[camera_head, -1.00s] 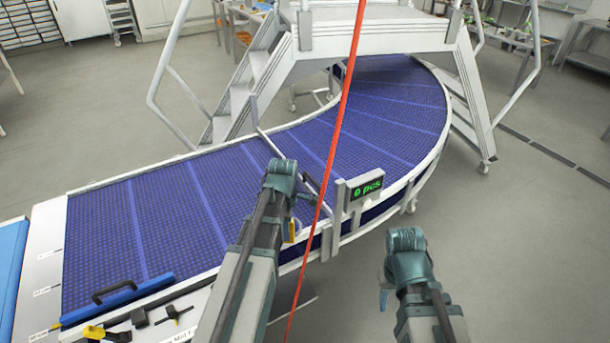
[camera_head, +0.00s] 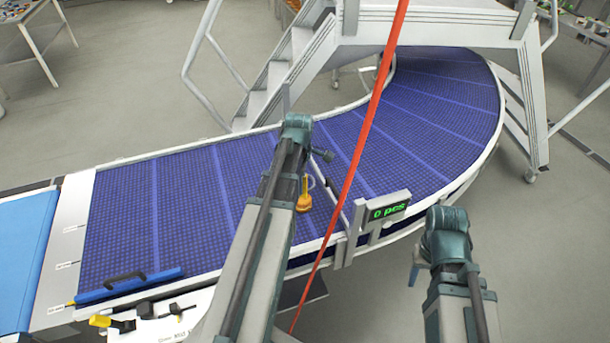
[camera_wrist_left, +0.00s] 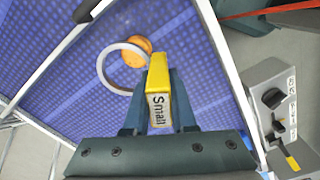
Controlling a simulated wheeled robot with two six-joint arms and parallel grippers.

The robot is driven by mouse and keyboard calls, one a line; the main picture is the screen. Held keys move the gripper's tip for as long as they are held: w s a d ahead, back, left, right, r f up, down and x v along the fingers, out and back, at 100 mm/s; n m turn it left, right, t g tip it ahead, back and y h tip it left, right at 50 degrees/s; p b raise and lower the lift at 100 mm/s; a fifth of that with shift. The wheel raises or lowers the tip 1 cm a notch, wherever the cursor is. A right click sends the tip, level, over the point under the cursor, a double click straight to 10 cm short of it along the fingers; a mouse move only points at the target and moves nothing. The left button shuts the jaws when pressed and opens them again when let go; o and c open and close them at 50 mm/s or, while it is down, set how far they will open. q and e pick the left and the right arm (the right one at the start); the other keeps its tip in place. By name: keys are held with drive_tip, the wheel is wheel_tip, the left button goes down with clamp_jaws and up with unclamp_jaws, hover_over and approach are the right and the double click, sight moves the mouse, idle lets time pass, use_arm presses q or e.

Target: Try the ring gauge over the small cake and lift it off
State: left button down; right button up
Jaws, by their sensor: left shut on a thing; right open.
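The ring gauge has a pale ring (camera_wrist_left: 106,70) and a yellow handle (camera_wrist_left: 158,80) marked "Small". My left gripper (camera_wrist_left: 158,98) is shut on this handle. The small cake (camera_wrist_left: 137,50) is round and orange on the blue belt. In the left wrist view the ring's upper right edge overlaps it, so the ring is off centre; the height between them cannot be told. In the head view a yellow-orange shape shows beside my left wrist, where handle and cake are hard to separate. My right gripper (camera_head: 415,273) is open, mostly hidden below its wrist, right of the conveyor.
The curved blue conveyor (camera_head: 180,200) has raised rails and a "0 pcs" display (camera_head: 388,211). A red strap (camera_head: 365,130) crosses the view right of my left arm. A blue bar with a black handle (camera_head: 128,285) lies at the front left. White steps (camera_head: 285,75) stand behind.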

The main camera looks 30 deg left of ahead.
use_arm(q)
drive_tip(key=shift+f, duration=0.15)
drive_tip(key=shift+f+b, duration=0.3)
drive_tip(key=shift+b, duration=0.15)
drive_tip(key=shift+f+b, duration=2.25)
drive_tip(key=shift+f+b, duration=2.45)
drive_tip(key=shift+c, duration=1)
unclamp_jaws()
drive_tip(key=shift+r, duration=0.15)
